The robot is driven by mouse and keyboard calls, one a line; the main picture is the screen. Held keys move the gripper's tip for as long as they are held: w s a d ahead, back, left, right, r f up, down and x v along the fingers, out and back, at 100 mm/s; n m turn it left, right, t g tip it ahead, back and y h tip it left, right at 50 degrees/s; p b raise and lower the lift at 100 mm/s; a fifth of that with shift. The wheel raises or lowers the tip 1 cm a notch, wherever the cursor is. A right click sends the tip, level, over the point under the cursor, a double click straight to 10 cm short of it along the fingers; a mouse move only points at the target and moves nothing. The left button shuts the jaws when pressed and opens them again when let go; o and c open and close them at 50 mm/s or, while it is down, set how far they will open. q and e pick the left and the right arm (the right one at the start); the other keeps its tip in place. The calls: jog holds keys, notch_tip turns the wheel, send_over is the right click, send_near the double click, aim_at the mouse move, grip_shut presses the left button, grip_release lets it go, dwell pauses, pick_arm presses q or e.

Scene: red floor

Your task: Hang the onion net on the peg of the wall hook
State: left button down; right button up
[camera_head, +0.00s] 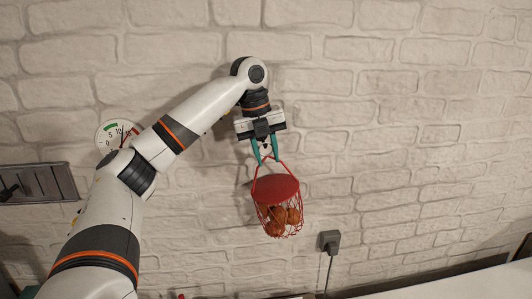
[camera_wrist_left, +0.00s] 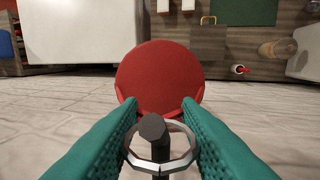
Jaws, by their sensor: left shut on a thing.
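The onion net (camera_head: 276,203) is a red mesh bag with a red round top and several brown onions inside. It hangs upright below my left gripper (camera_head: 265,160), in front of the brick wall. The teal fingers are shut on its top, where the red cords meet. In the left wrist view, the net's red top (camera_wrist_left: 160,80) lies beyond the fingertips, and a faceted metal ring (camera_wrist_left: 190,150) sits between the fingers (camera_wrist_left: 160,115). A dark peg (camera_wrist_left: 152,128) shows within the ring's outline; I cannot tell whether it passes through. The hook's base is hidden.
A round dial (camera_head: 112,131) is on the wall at left, partly behind my left arm. A grey panel (camera_head: 45,182) is at far left. A grey plug (camera_head: 330,241) with a cable is at lower right of the net. The wall to the right is clear.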

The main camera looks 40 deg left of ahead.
pick_arm(q)
jog(key=shift+f, duration=0.1)
jog(key=c, duration=1)
grip_release()
jog(key=shift+w+d, duration=0.1)
jog(key=shift+o, duration=0.2)
